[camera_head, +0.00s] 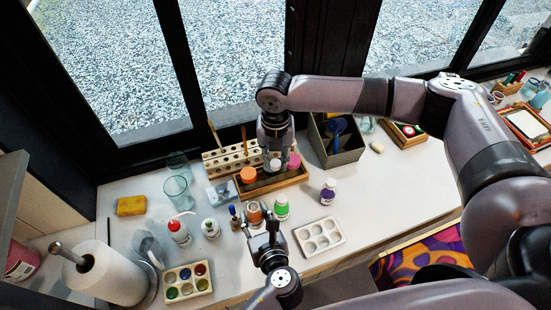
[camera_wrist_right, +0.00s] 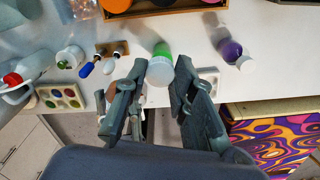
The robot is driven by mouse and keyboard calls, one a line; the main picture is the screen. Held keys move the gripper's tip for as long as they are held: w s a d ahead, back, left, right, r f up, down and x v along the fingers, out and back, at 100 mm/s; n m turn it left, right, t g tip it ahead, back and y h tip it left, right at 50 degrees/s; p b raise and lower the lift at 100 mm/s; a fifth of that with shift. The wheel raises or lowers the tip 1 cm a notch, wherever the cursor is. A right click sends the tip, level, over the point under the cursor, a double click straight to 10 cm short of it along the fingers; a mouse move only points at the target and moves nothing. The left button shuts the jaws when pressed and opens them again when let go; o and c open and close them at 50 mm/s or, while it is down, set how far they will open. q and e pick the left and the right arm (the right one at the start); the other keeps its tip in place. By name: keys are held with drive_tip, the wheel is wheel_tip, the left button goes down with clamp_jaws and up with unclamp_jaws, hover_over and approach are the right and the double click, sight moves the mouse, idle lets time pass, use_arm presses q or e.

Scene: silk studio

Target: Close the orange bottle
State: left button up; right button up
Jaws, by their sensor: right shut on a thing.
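The orange bottle (camera_head: 254,211) stands on the table near the front, beside the green bottle (camera_head: 281,207), its top facing up at the camera. My left gripper (camera_head: 262,224) is at its near side; whether the fingers grip it is not clear. There the cap overlaps the green bottle (camera_wrist_right: 162,50), and the fingers largely hide the area of the orange bottle.
A wooden tray (camera_head: 300,178) with paint jars lies behind. A purple bottle (camera_head: 328,192) and white palette (camera_head: 340,231) are to the right. A red-tipped bottle (camera_head: 178,232), white bottle (camera_head: 210,229), paint set (camera_head: 204,285) and paper roll (camera_head: 105,272) are to the left.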

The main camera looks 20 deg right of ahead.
use_arm(q)
drive_tip(key=o, duration=0.6)
clamp_jaws()
idle(0.4)
